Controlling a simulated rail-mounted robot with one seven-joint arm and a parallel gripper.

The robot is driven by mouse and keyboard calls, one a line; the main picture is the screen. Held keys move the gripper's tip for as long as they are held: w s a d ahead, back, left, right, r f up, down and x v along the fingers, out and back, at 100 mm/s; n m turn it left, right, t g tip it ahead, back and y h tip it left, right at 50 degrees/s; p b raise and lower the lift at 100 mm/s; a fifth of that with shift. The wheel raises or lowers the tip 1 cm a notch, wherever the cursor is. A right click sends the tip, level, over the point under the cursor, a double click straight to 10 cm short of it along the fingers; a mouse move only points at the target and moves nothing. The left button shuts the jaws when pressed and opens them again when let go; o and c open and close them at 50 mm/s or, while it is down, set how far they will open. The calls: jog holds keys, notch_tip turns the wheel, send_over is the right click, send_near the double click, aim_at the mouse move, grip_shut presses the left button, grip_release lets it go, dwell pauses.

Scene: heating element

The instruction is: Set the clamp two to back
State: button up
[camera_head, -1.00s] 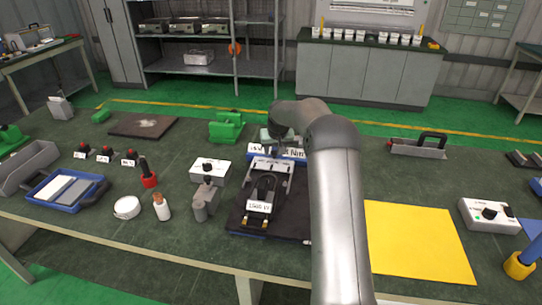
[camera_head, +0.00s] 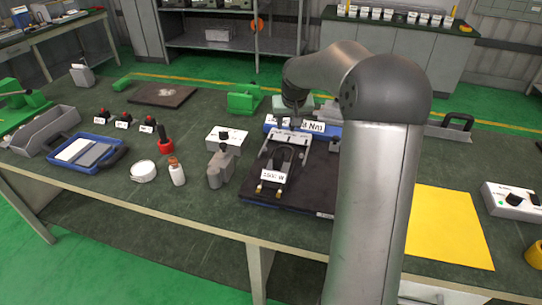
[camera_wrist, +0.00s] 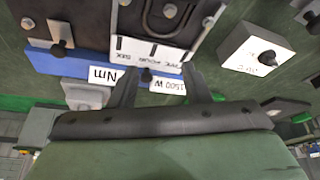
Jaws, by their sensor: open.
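The heating element (camera_head: 281,160) is a dark loop with a white label, lying on a black board (camera_head: 262,203). A grey metal crosspiece with small dark knobs (camera_head: 288,138) spans it, in front of a blue bar (camera_head: 270,124). I cannot tell which part is clamp two. Contact is unclear. My arm hides the fixture's right side in the head view.
A white switch box (camera_head: 228,138) and a grey device (camera_head: 221,168) stand left of the board. A yellow sheet (camera_head: 445,225) lies right. Bare table shows at front left.

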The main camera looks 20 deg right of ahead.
jog(key=d+v, duration=0.1)
jog(key=v, duration=0.8)
jog(key=s+a+f+n+g, duration=0.1)
jog(key=s+a+f, duration=0.1)
jog(key=s+a, duration=0.4)
jog(key=s+a+f+g, duration=0.1)
jog(key=s+a+f, duration=0.1)
jog(key=s+a, duration=0.4)
jog(key=shift+s+a+f+n+b, duration=0.2)
jog(key=shift+s+f+n+b, duration=0.15)
jog(key=shift+f+n+b, duration=0.1)
jog(key=s+a+f, duration=0.2)
jog(key=s, duration=0.4)
jog(key=s+a+f+n+g+y, duration=0.1)
jog(key=s+a+f, duration=0.1)
jog(key=s, duration=0.5)
jog(key=s+a+f+g, duration=0.1)
jog(key=s+a+f, duration=0.2)
jog(key=s, duration=0.4)
jog(key=shift+s+f, duration=0.2)
jog(key=shift+f, duration=0.3)
jog(key=shift+n, duration=0.25)
